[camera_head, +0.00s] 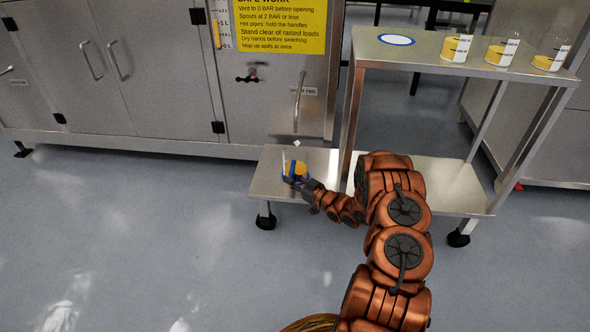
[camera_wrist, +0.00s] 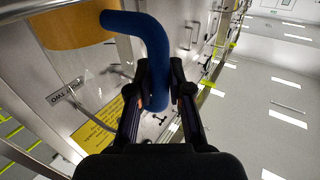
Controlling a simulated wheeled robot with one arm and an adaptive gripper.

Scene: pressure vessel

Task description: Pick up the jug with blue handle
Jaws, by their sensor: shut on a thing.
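The jug (camera_head: 300,167) shows in the head view as a small vessel with yellow contents and a blue handle, at the low metal shelf. In the wrist view its yellow-orange body (camera_wrist: 72,32) fills the upper left. Its blue handle (camera_wrist: 150,45) bends down between the fingers. My gripper (camera_head: 307,184) reaches the jug from the lower right. In the wrist view my gripper (camera_wrist: 159,92) is shut on the blue handle, with one finger on each side. I cannot tell whether the jug touches the shelf.
The low shelf (camera_head: 265,182) stands before a steel cabinet (camera_head: 150,60) with a yellow sign (camera_head: 280,24), a small valve (camera_head: 252,75) and a bar handle (camera_head: 298,100). A higher shelf (camera_head: 420,52) at right bears a blue-rimmed disc (camera_head: 396,40) and yellow-filled beakers (camera_head: 457,48). The floor at left is clear.

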